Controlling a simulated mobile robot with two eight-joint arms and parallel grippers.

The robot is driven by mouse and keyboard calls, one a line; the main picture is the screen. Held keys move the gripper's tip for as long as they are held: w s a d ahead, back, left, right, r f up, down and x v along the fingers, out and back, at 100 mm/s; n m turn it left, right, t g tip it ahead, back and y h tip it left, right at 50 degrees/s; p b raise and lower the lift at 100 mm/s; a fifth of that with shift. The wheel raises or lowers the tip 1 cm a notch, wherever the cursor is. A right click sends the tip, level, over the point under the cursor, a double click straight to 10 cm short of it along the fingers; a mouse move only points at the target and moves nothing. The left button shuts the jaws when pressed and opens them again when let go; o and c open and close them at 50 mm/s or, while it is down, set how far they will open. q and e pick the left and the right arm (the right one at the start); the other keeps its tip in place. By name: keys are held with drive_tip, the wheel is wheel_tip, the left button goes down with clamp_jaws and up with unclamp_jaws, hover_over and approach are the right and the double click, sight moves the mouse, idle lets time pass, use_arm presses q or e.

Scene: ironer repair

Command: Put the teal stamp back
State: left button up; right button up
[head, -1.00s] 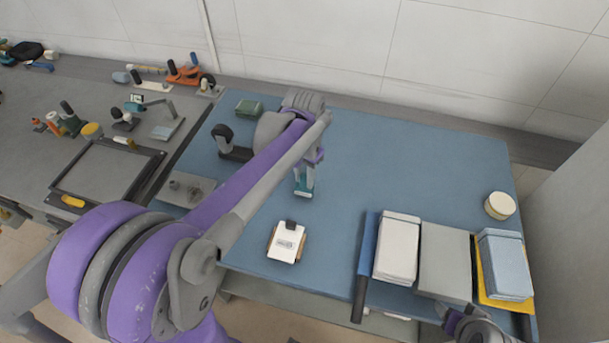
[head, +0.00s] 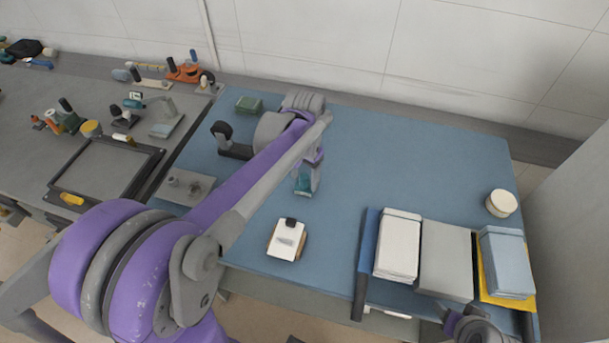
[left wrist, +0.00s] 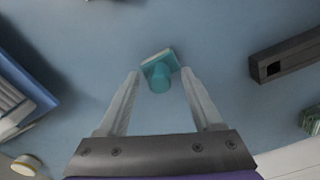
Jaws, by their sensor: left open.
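The teal stamp (left wrist: 160,78) shows in the left wrist view with its teal handle and square base, over the blue mat. It lies between the fingertips of my left gripper (left wrist: 159,74), with a gap on either side. The gripper is open. In the head view the stamp (head: 303,187) is a small teal patch under my left gripper (head: 310,177), partly covered by it. I cannot tell how firmly the stamp stands on the mat. My right gripper cannot be made out; only part of my right arm shows at the bottom right edge.
A clipboard (head: 287,240) with white paper lies at the mat's near side. A grey plate (head: 186,187) with small pieces and a dark stand (head: 235,151) are at left. Paper stacks (head: 398,244) fill the front right. A round tub (head: 501,203) stands far right. The mat's middle right is clear.

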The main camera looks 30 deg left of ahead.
use_arm(q)
wheel_tip(320, 180, up, 11)
drive_tip(key=shift+p, duration=0.3)
drive_tip(key=shift+f, duration=0.15)
